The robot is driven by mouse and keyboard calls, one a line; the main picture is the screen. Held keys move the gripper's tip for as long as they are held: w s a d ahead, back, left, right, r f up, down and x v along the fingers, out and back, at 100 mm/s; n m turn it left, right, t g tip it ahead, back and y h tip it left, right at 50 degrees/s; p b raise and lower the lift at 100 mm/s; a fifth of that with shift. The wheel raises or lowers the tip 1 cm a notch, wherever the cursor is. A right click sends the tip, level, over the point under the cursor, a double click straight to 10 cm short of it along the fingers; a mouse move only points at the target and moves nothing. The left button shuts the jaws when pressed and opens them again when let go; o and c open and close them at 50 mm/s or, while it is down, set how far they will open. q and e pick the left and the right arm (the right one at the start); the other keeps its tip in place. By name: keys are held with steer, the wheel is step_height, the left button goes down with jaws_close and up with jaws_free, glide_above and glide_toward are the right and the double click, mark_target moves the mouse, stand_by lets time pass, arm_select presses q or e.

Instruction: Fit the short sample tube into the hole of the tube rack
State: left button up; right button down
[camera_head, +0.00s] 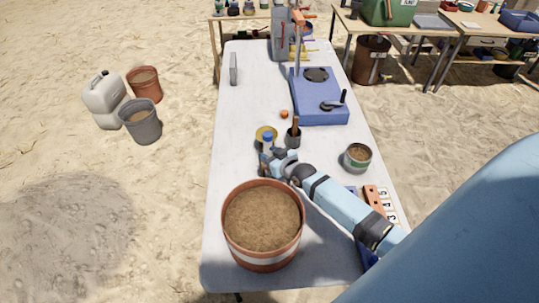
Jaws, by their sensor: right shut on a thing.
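My right gripper (266,158) reaches over the white table from the right and is shut on a small tube with a blue cap (268,136). The tube looks roughly upright, with its cap above the fingers; its lower end is hidden. A brown block with dark holes (373,198), which looks like the tube rack, lies at the table's right edge, partly behind my right forearm. The tube is well to the left of it. My left gripper is out of view.
A large soil-filled bucket (238,249) stands just in front of my right gripper. A yellow round dish (259,131) and a dark cup (293,140) are close behind it. A soil-filled can (357,167) stands at right. The table's left middle is clear.

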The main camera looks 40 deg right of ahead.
steer(key=shift+f, duration=0.2)
stand_by(0.5)
steer(key=shift+s+f, duration=0.1)
steer(key=shift+f, duration=0.15)
steer(key=c, duration=0.7)
jaws_free()
steer(key=shift+o, duration=0.2)
steer(key=shift+f, duration=0.15)
